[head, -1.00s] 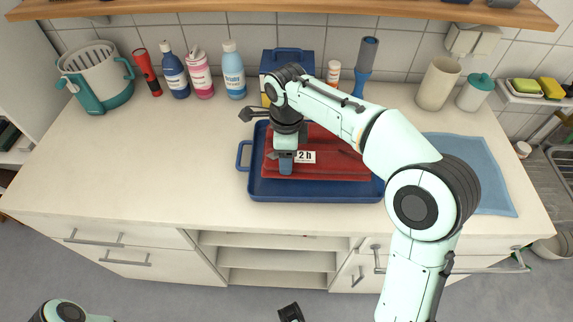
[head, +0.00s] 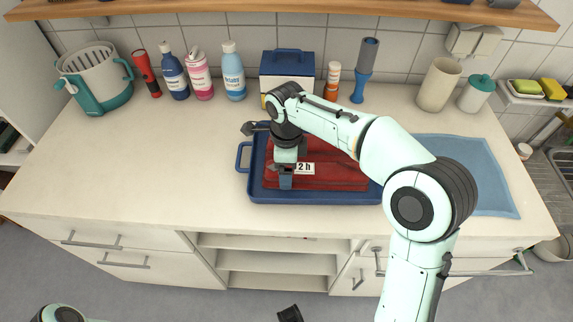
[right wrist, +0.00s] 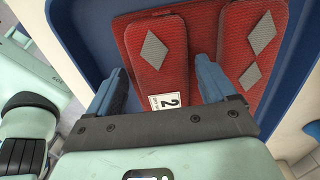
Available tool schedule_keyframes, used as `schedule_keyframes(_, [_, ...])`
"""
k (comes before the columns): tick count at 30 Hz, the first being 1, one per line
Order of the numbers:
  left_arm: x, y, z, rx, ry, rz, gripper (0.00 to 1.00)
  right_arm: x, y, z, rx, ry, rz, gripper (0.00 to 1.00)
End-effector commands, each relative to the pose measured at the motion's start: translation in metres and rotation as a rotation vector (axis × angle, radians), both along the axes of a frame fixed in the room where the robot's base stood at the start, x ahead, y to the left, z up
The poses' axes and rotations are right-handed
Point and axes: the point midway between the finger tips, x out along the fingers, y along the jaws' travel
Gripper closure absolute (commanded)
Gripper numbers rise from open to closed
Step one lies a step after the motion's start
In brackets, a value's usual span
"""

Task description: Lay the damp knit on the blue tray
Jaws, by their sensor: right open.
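The damp knit (head: 342,180) is red, folded, and has a white "2 h" tag. It lies on the blue tray (head: 320,198), inside its rim. In the right wrist view the knit (right wrist: 262,35) shows grey diamonds and a gap between two folded parts, and the tray (right wrist: 88,25) shows beside it. My right gripper (head: 285,182) is at the knit's left part. In the right wrist view its blue fingers (right wrist: 160,70) stand apart over the knit, near the tag. My arm hides the tray's right back.
A blue box (head: 287,68), an orange-white bottle (head: 333,80) and a blue brush-like tool (head: 364,72) stand behind the tray. Several bottles and a basket (head: 97,78) stand at the back left. A blue cloth (head: 470,170) lies right. The counter's left is clear.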

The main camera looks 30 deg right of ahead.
Motion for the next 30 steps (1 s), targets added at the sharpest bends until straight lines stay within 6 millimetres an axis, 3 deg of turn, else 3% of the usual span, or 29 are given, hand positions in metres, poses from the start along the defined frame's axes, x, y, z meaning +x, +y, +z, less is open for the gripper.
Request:
schedule_keyframes(5, [-0.001,0.0,0.003,0.0,0.003,-0.001,0.57,0.001,0.0,0.01,0.0,-0.004,0.0,0.16])
schedule_keyframes(15, [0.001,0.0,0.017,-0.001,0.007,-0.002,0.57,0.001,0.001,0.08,0.001,-0.005,0.001,0.16])
schedule_keyframes(21, [0.003,0.0,0.025,-0.001,0.004,-0.002,0.57,0.001,0.0,0.112,0.0,-0.004,0.0,0.16])
schedule_keyframes(30, [0.003,0.0,0.027,-0.002,0.004,-0.002,0.57,0.0,0.0,0.124,0.0,0.0,0.0,0.16])
